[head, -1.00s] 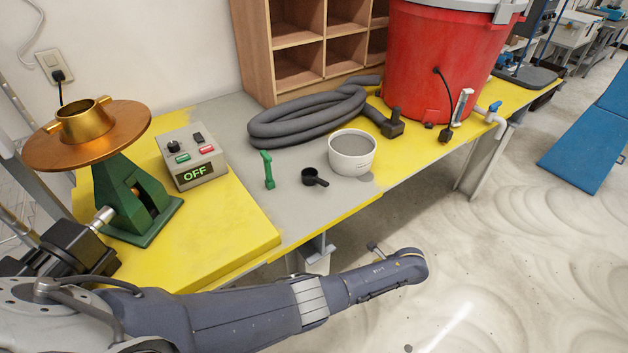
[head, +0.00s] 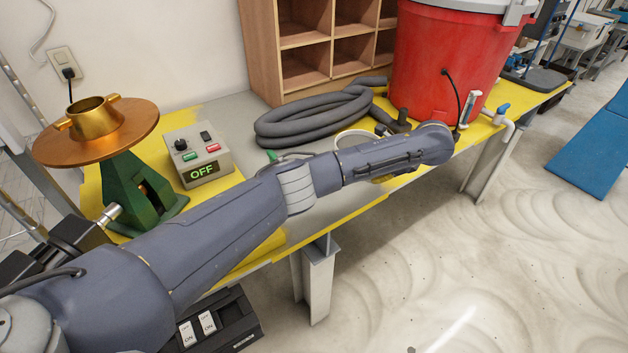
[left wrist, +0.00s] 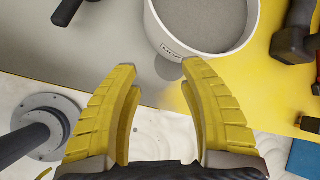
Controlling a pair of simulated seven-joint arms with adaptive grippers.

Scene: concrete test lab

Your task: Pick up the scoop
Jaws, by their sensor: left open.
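The black scoop is hidden behind my left arm in the head view. In the left wrist view a dark piece, apparently part of the scoop (left wrist: 68,10), shows at the top left edge, cut off by the frame. My left gripper (left wrist: 157,67) is open, with nothing between its yellow fingers. Its fingertips point toward the white tub (left wrist: 167,38) of grey material, and the scoop piece lies beyond them to the left. In the head view only part of the tub's rim (head: 352,133) shows above my arm. My right gripper is not in view.
A control box reading OFF (head: 198,155) and a green stand with a copper disc (head: 95,140) are at left. A grey hose (head: 310,118), a red barrel (head: 445,65) and a wooden shelf (head: 258,50) stand behind. A green tool (head: 272,156) is mostly hidden by my arm.

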